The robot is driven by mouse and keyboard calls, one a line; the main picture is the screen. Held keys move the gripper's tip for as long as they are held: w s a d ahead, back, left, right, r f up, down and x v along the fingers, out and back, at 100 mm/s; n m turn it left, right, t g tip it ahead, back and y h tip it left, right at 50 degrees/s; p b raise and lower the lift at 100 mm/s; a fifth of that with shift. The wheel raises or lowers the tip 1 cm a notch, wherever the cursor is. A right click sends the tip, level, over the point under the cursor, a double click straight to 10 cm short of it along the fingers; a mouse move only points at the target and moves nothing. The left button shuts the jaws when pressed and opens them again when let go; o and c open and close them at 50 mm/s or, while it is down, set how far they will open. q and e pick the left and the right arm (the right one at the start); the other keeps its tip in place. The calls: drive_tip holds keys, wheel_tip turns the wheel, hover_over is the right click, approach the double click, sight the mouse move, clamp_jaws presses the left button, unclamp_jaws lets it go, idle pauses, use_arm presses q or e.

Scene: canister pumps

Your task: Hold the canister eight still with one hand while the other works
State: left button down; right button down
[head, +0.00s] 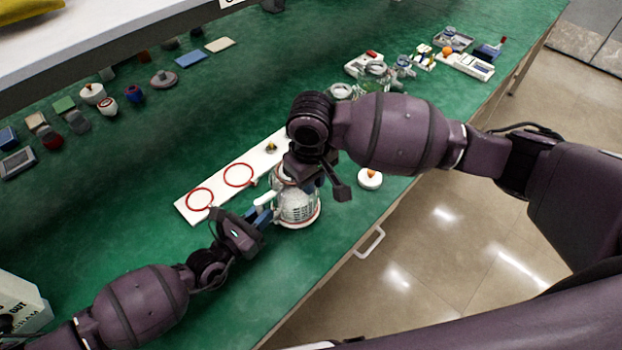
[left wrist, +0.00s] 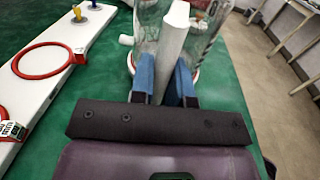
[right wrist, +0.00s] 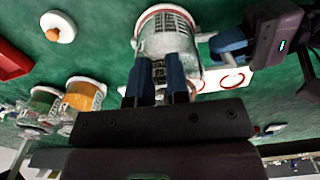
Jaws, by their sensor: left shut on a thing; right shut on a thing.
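The clear canister (head: 298,207), with dark print and a pale ring round its base, stands upright near the bench's front edge. Its number is not legible. My left gripper (head: 262,211) is shut on the canister's white handle; in the left wrist view the handle (left wrist: 174,42) rises between its blue fingers. My right gripper (head: 312,182) is over the canister. In the right wrist view its blue fingers (right wrist: 160,85) are shut in front of the canister's printed wall (right wrist: 165,40), at its top. The exact part between them is hidden.
A white board (head: 222,182) with red rings lies just behind the canister. A white disc with an orange knob (head: 370,178) lies to its right. Several jars (head: 375,75) and trays stand further right. Small items line the back left.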

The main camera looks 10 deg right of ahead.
drive_tip(key=shift+r, duration=4.4)
idle(0.6)
use_arm(q)
drive_tip(key=c, duration=1)
unclamp_jaws()
drive_tip(key=v, duration=1.2)
drive_tip(key=shift+d, duration=0.1)
use_arm(e)
drive_tip(key=shift+d, duration=0.1)
